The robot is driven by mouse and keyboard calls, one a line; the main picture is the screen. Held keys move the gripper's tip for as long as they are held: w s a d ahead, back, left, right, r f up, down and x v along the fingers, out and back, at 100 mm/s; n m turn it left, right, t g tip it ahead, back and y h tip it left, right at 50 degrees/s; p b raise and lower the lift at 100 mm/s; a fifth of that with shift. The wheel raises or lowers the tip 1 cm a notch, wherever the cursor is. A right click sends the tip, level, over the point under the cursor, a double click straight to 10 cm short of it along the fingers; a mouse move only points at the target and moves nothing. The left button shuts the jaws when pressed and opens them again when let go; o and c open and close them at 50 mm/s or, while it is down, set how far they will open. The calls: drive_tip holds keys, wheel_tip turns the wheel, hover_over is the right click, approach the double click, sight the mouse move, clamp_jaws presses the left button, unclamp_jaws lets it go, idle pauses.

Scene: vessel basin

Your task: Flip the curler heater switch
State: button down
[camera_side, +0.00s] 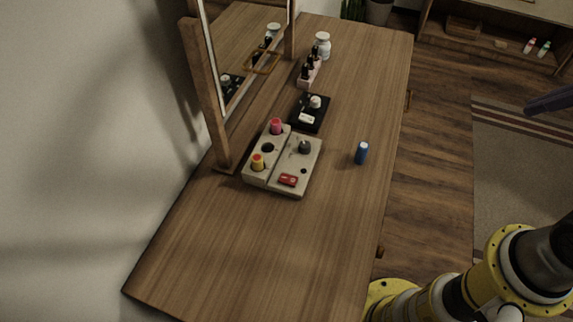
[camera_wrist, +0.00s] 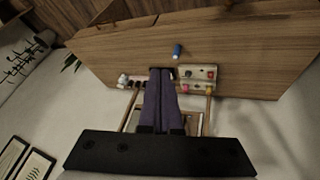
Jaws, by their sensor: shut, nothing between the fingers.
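The curler heater (camera_side: 282,178) is a pale beige box on the wooden table, with a red switch (camera_side: 288,180) at its near end and a dark knob (camera_side: 305,147). A pink curler (camera_side: 276,126) and a yellow curler (camera_side: 257,162) stand in its back row, with an empty dark hole between them. A blue curler (camera_side: 361,153) stands upright on the table to its right. My gripper (camera_wrist: 161,70) is shut and empty, its purple fingers apart from the heater, which shows right of the fingertips in the wrist view (camera_wrist: 198,74).
A black box (camera_side: 310,112) with a white knob lies behind the heater. Beyond it are a rack of dark bottles (camera_side: 310,68) and a white jar (camera_side: 323,46). A wood-framed mirror (camera_side: 207,100) stands along the left. The table's near part is clear.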

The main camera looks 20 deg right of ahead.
drive_tip(key=w+a+r+n, duration=0.2)
drive_tip(key=w+r+n, duration=0.1)
drive_tip(key=w+n, duration=0.15)
drive_tip(key=w+a+r+n, duration=0.2)
drive_tip(key=w+n, duration=0.2)
drive_tip(key=w, duration=0.1)
drive_tip(key=n+g, duration=0.6)
drive_tip(key=n, duration=0.7)
hover_over(283, 177)
wheel_tip(283, 177, down, 21)
wheel_tip(283, 177, down, 14)
drive_tip(key=shift+r, duration=0.1)
drive_tip(key=shift+f, duration=0.25)
